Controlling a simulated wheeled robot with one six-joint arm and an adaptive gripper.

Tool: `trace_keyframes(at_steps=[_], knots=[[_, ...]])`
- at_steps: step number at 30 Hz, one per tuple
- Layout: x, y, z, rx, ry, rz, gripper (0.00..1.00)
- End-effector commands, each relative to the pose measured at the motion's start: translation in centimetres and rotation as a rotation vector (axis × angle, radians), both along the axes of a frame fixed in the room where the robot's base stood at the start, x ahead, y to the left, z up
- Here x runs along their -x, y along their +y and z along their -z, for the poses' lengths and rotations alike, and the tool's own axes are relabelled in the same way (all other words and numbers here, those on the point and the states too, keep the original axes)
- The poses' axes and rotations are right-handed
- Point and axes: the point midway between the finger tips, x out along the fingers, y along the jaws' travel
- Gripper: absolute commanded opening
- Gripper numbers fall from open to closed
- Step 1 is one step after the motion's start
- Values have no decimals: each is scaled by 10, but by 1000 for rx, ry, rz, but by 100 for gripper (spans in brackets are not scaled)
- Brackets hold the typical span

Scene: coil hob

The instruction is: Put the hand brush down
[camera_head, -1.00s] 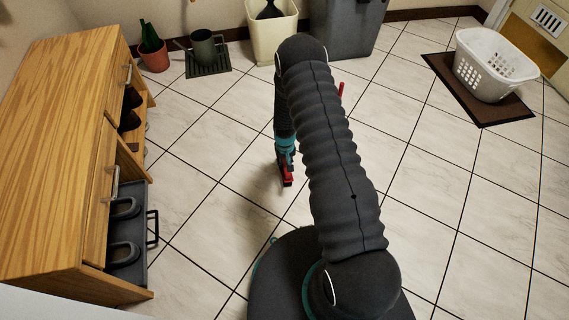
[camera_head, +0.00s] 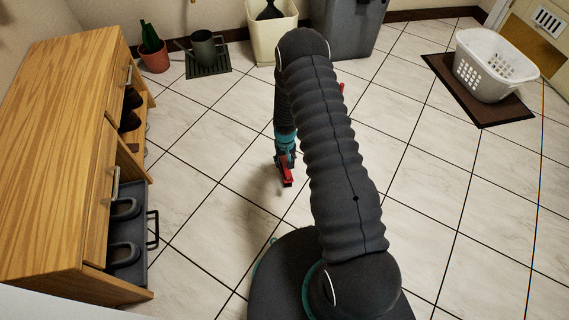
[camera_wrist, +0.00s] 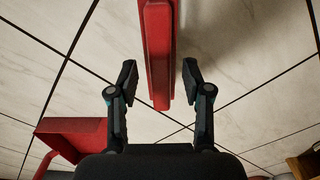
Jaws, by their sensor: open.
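The hand brush shows as a long red bar (camera_wrist: 158,50) in the wrist view, running from the top edge down between my fingers. My gripper (camera_wrist: 159,74) is open, with one finger on each side of the bar and a visible gap on both sides. In the head view my gripper (camera_head: 285,158) points down at the floor, left of my arm, with red of the brush (camera_head: 287,175) at its tip. I cannot tell whether the brush touches the floor. Its bristles are not clearly visible.
Another red piece (camera_wrist: 75,135) shows at lower left in the wrist view. A wooden cabinet (camera_head: 60,150) with an open grey drawer (camera_head: 130,270) stands left. A white basket (camera_head: 490,65) sits on a brown mat (camera_head: 437,68) at right.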

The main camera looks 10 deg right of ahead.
Motion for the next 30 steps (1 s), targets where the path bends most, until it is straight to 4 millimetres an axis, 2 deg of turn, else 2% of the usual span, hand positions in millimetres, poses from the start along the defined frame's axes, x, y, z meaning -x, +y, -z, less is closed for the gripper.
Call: trace_keyframes(at_steps=[3,9,15,19,22,26,30], knots=[[-1,0,-28,0,-3,0,49],[-1,0,-66,1,-2,0,49],[0,0,-91,1,-1,0,49],[-1,0,-100,1,-2,0,49],[-3,0,-118,1,-13,0,49],[-6,0,-166,1,-47,0,49],[-1,0,-232,1,-91,0,49]])
